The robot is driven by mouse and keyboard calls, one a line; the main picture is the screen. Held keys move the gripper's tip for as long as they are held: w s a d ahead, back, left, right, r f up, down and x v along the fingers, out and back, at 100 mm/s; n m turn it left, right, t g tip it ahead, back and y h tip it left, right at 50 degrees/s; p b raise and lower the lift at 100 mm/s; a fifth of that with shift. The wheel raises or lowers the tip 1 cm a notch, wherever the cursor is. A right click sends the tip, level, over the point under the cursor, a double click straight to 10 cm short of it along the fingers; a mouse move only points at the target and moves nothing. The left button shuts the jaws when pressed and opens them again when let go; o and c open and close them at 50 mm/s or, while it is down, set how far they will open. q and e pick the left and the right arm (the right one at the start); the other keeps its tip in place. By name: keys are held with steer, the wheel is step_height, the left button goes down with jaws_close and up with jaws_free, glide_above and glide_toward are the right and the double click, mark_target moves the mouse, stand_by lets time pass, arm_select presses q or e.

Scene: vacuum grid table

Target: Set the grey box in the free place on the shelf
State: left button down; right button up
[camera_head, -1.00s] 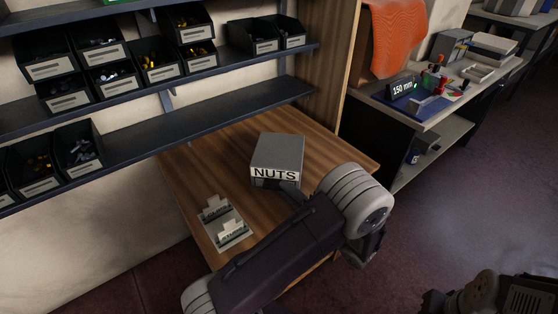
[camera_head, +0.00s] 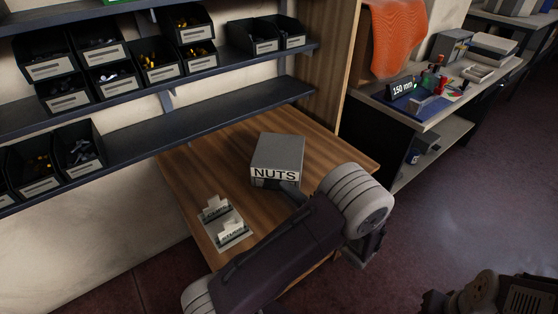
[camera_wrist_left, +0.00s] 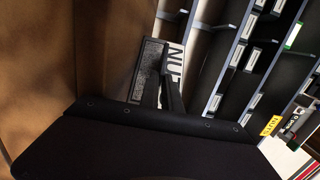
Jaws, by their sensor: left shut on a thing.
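The grey box (camera_head: 278,151), labelled NUTS on its front, is over the wooden table in the head view. I cannot tell whether it touches the tabletop. My left gripper (camera_head: 289,188) is shut on its front side; the arm hides part of the front below the label. In the left wrist view, the fingers (camera_wrist_left: 158,78) are against the box (camera_wrist_left: 174,42), and part of its lettering shows. The shelf (camera_head: 205,124) is behind and left of the box. Its lowest board is bare to the right of the bins.
Black bins (camera_head: 80,145) with small parts fill the left of the lowest board; more bins stand on the board above. A wooden side panel (camera_head: 322,60) closes the shelf's right end.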

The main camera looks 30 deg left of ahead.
arm_select(q)
steer(key=shift+r, duration=0.1)
stand_by(0.4)
step_height(320, 180, up, 5)
steer(key=p, duration=0.2)
steer(key=shift+p, duration=0.4)
steer(key=s+d+r+p, duration=0.1)
steer(key=d+r+p, duration=0.2)
steer(key=d+r, duration=0.3)
steer(key=w+v, duration=0.1)
steer(key=v, duration=0.4)
steer(key=shift+d, duration=0.4)
steer(key=shift+f, duration=0.1)
